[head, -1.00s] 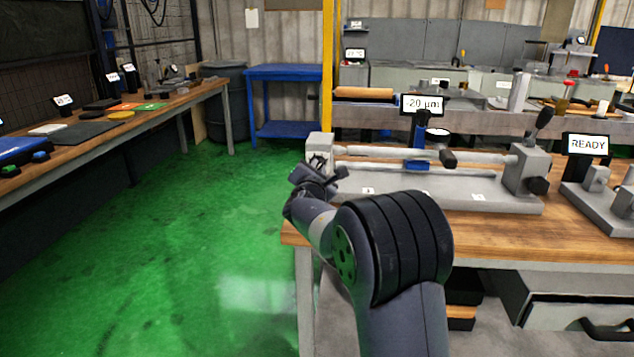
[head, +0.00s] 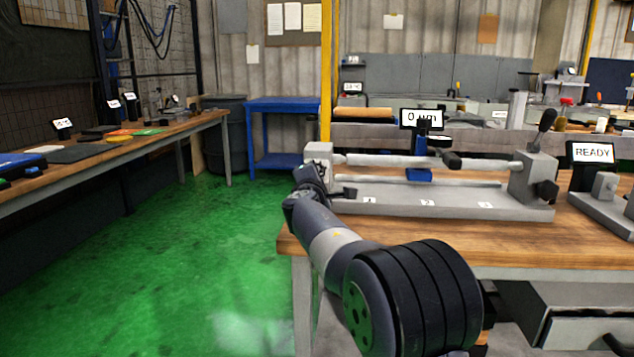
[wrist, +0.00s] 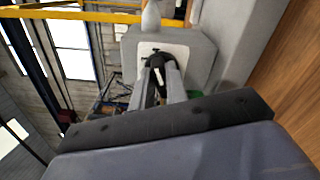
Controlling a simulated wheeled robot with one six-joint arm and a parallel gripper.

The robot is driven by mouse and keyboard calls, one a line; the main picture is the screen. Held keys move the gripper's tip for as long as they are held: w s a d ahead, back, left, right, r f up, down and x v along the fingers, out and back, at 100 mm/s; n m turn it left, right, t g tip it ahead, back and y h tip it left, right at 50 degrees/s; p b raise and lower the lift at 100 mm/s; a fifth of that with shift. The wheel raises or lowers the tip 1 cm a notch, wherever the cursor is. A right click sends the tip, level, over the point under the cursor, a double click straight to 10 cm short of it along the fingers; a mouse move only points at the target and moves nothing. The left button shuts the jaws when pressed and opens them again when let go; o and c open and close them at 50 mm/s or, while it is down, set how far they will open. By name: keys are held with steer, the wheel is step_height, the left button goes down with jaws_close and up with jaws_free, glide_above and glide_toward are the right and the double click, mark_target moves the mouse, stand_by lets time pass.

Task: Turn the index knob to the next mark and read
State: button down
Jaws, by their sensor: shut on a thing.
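The dark index knob (wrist: 157,62) sits on the end face of the grey headstock block (head: 319,156), at the left end of the bench fixture (head: 455,206). My gripper (wrist: 158,82) is shut on the knob, a finger on each side. In the head view my gripper (head: 312,182) is at the headstock, and my wrist hides the knob. A pale shaft (head: 385,161) lies between the headstock and the right block (head: 533,176). A blue gauge stand (head: 420,174) is at the shaft. The display (head: 422,118) behind it reads 0 µm.
The fixture stands on a wooden bench (head: 450,245). A second grey fixture and a READY display (head: 592,152) are at the right. Three small white labels run along the fixture base. Green floor (head: 190,260) is open at the left.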

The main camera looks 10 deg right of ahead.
stand_by(0.3)
steer(key=c, duration=1.4)
jaws_free()
steer(key=v, duration=1)
steer(key=shift+s+b, duration=0.4)
steer(key=shift+a, duration=0.1)
steer(key=p+x, duration=0.1)
steer(key=x, duration=0.9)
steer(key=shift+w, duration=0.4)
